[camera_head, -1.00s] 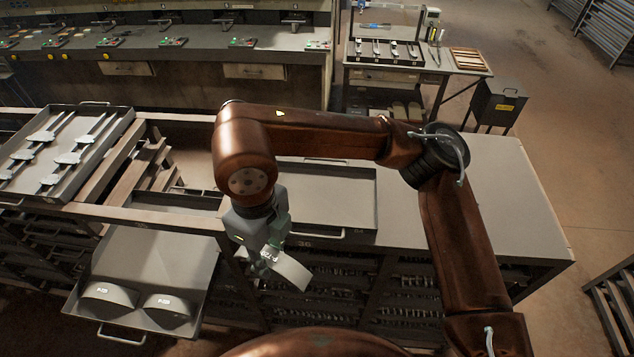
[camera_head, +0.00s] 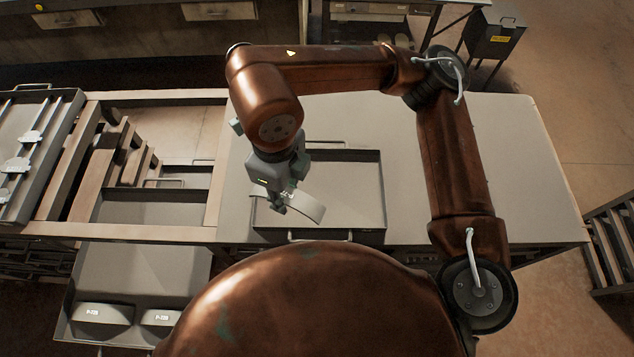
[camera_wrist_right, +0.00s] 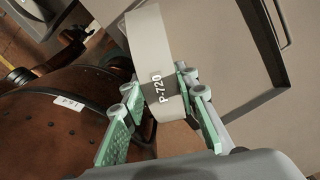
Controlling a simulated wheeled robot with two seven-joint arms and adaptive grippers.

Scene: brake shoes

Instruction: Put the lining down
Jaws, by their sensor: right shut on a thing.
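The lining (camera_head: 303,206) is a pale curved strip. In the right wrist view it (camera_wrist_right: 153,50) carries the marking P-720. My right gripper (camera_head: 284,200) is shut on it near one end; its green fingers (camera_wrist_right: 160,98) sit on either side of the strip. The lining is held above the left part of a shallow grey tray (camera_head: 355,210) on the grey bench. Whether it touches the tray cannot be told. My left gripper is not in view.
The bench top (camera_head: 500,170) is clear to the right of the tray. A lower tray (camera_head: 140,270) at bottom left holds two curved grey pieces with white labels. A rack with metal parts (camera_head: 30,150) stands at far left. My own large brown body part covers the bottom middle.

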